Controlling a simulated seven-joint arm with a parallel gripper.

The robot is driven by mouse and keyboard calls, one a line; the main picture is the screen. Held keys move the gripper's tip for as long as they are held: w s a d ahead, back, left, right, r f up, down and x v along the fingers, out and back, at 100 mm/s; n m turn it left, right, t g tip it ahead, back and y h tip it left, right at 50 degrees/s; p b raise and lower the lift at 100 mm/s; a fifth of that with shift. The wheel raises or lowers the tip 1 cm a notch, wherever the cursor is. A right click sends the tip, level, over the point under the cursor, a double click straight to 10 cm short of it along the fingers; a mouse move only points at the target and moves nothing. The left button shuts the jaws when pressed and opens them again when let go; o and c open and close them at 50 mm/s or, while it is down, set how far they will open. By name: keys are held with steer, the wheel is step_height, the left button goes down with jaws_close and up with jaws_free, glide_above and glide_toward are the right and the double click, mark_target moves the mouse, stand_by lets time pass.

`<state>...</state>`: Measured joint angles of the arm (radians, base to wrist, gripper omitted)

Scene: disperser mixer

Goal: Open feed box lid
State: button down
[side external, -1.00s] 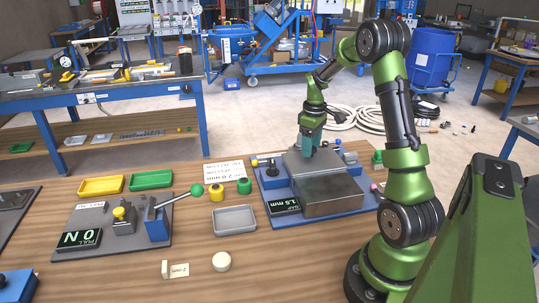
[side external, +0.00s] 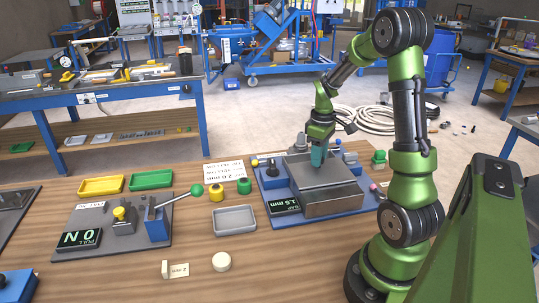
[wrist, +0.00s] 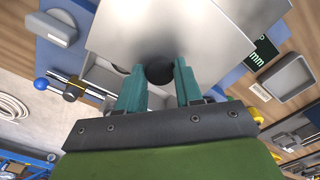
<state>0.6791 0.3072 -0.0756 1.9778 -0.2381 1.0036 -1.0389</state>
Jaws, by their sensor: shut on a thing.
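The feed box (side external: 333,201) is a grey metal box on a blue base. Its grey lid (side external: 335,174) covers the top in the side view; I cannot tell whether a gap is open along its rear edge. My gripper (side external: 318,164) points down onto the rear part of the lid. In the wrist view, the teal fingers of my gripper (wrist: 160,80) are shut around a dark round knob (wrist: 159,73) on the lid (wrist: 130,35). The fingers hide most of the knob in the side view.
A black "1.5 mm" display (side external: 284,206) sits at the base's front left. A grey tray (side external: 235,220), a green-knobbed lever (side external: 196,190) and yellow and green pots stand to the left. A blue-ended black rod (wrist: 65,88) lies beside the fingers.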

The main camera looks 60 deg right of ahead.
mark_target(325, 177)
steer(key=s+a, duration=0.3)
steer(key=shift+s+a+r, duration=0.1)
steer(key=shift+s+a, duration=0.2)
steer(key=c, duration=0.7)
jaws_free()
steer(key=shift+c, duration=0.2)
step_height(325, 177, up, 17)
